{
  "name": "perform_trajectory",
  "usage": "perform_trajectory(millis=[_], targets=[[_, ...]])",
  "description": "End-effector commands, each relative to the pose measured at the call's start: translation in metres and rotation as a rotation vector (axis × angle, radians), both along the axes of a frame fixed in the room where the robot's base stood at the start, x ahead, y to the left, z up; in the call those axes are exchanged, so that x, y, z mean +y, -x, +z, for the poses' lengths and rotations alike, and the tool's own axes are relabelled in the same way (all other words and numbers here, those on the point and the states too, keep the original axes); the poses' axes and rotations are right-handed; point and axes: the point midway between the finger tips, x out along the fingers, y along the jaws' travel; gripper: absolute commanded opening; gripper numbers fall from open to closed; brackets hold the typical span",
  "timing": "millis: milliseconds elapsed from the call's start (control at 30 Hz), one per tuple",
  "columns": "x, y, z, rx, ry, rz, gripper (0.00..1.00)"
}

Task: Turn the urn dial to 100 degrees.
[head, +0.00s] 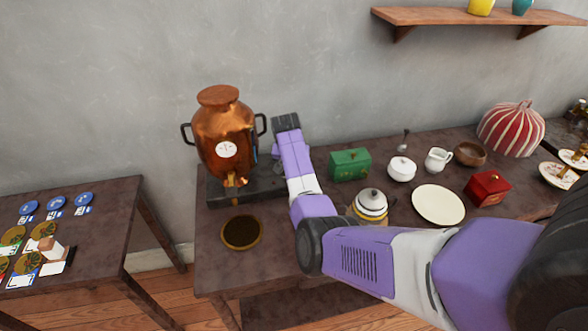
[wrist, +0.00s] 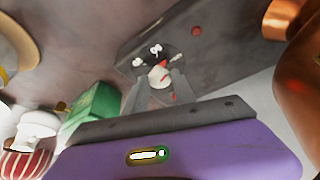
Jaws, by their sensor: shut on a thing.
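The copper urn (head: 223,125) stands upright on a dark base (head: 245,187) at the left of the long table, with a round white gauge (head: 226,149) and a spout on its front. In the wrist view the urn is a copper curve (wrist: 297,85) at the right edge. The urn dial (wrist: 158,75) is a small pale knob with a red mark, on the grey base, with white marks around it. My gripper (wrist: 161,80) is shut on the dial, one finger on each side. My arm hides the dial in the head view; its angle is hard to read.
A green box (head: 350,164), white sugar bowl (head: 401,168), striped pot (head: 370,204), white plate (head: 438,204) and red box (head: 486,187) stand right of my arm. A round dark mat (head: 242,232) lies before the urn. A side table (head: 100,222) is at left.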

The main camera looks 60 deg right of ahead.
Motion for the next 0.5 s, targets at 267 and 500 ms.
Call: perform_trajectory(millis=[267, 500], targets=[[-0.0002, -0.0033, -0.0016, -0.002, 0.002, -0.216, 0.0], [-0.0001, -0.0038, -0.0009, -0.002, 0.001, -0.335, 0.0]])
